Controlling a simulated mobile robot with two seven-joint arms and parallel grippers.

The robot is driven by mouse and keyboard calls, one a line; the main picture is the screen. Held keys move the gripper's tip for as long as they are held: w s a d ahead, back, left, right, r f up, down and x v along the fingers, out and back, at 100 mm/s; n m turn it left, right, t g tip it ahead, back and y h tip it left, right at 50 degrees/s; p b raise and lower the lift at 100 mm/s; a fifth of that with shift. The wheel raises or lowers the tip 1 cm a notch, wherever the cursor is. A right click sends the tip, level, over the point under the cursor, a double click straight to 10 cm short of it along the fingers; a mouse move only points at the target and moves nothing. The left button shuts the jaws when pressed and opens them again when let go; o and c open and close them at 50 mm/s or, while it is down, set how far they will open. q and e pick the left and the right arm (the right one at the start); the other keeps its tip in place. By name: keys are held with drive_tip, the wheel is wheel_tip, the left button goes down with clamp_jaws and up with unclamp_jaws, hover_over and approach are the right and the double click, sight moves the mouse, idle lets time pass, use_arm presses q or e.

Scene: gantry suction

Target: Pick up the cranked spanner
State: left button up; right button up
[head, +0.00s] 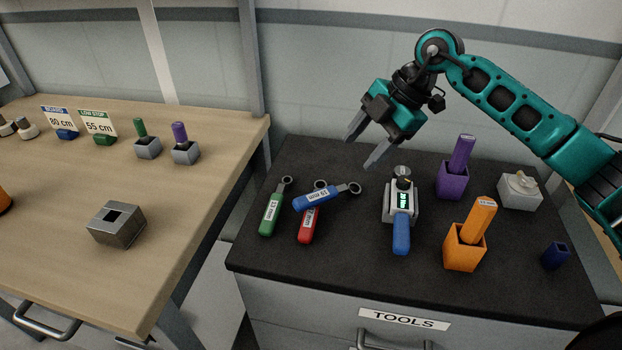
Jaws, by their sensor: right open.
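Three ring-ended spanners lie on the black top of the tools cabinet (330,262). The green spanner (271,213) lies at the left. The blue spanner (320,197) lies across the red spanner (307,228), hiding part of it; its ring end points right. I cannot tell for sure from this view which one is cranked. My right gripper (360,152) is open and empty, above the back of the cabinet top, up and to the right of the spanners, touching none. My left gripper is not in view.
Right of the spanners stands a grey holder (390,205) with a display and a blue-handled tool (401,235). Purple (453,183) and orange (463,252) holders stand farther right. A wooden bench (60,255) is at left, across a gap. The cabinet's front left is clear.

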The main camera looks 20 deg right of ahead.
approach(325, 192)
wheel_tip(325, 192, down, 2)
drive_tip(key=shift+a+r+x, duration=0.1)
drive_tip(key=shift+a+x, duration=0.1)
drive_tip(key=shift+x, duration=1.45)
drive_tip(key=shift+a+r+x, duration=0.1)
drive_tip(key=shift+a+x, duration=0.1)
drive_tip(key=shift+x, duration=1.45)
drive_tip(key=shift+w, duration=0.1)
clamp_jaws()
